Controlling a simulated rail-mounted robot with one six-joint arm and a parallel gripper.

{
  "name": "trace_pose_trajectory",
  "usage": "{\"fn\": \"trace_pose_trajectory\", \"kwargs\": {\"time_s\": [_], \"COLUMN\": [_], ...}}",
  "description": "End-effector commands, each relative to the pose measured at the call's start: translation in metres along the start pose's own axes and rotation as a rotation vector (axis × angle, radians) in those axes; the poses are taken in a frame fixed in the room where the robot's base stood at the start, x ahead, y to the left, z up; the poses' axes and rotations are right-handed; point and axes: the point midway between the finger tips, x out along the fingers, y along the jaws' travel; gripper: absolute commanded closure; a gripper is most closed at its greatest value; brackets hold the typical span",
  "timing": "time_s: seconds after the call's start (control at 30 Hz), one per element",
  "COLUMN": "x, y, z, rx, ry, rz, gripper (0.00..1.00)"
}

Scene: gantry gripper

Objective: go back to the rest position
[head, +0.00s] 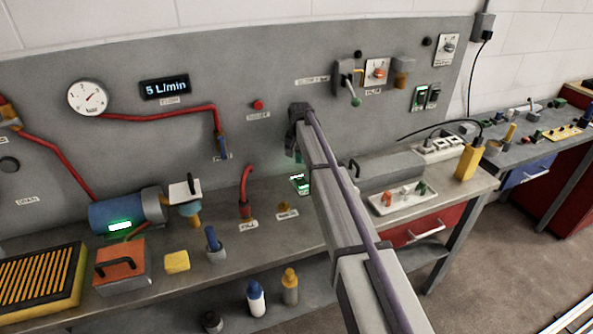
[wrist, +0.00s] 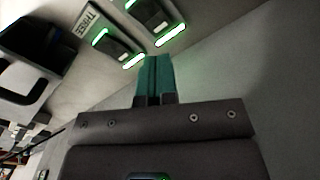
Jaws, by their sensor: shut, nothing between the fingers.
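My gripper (wrist: 154,60) shows in the wrist view with its two teal fingers shut side by side and nothing between them. Its tips point toward a grey panel with two green-lit black devices, a nearer one (wrist: 118,47) and a farther one (wrist: 158,18). I cannot tell from this view whether the tips touch the panel. In the head view my arm reaches from the lower right up to the panel's middle, and its fingers are mostly hidden behind the wrist.
The grey workbench (head: 330,222) holds a blue motor (head: 112,214), an orange block with a handle (head: 120,268), a white tray (head: 404,203) and a yellow box (head: 468,163). Red pipes, a gauge (head: 88,97) and switches are on the back panel. Open floor lies at the right front.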

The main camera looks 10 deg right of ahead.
Motion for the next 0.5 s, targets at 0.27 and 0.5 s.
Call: {"fn": "trace_pose_trajectory", "kwargs": {"time_s": [0.27,0.5], "x": [0.0,0.0], "y": [0.057,0.112], "z": [0.183,0.356], "rx": [-0.21,-0.307], "ry": [0.0,0.0], "rz": [0.001,0.001], "gripper": [1.0,1.0]}}
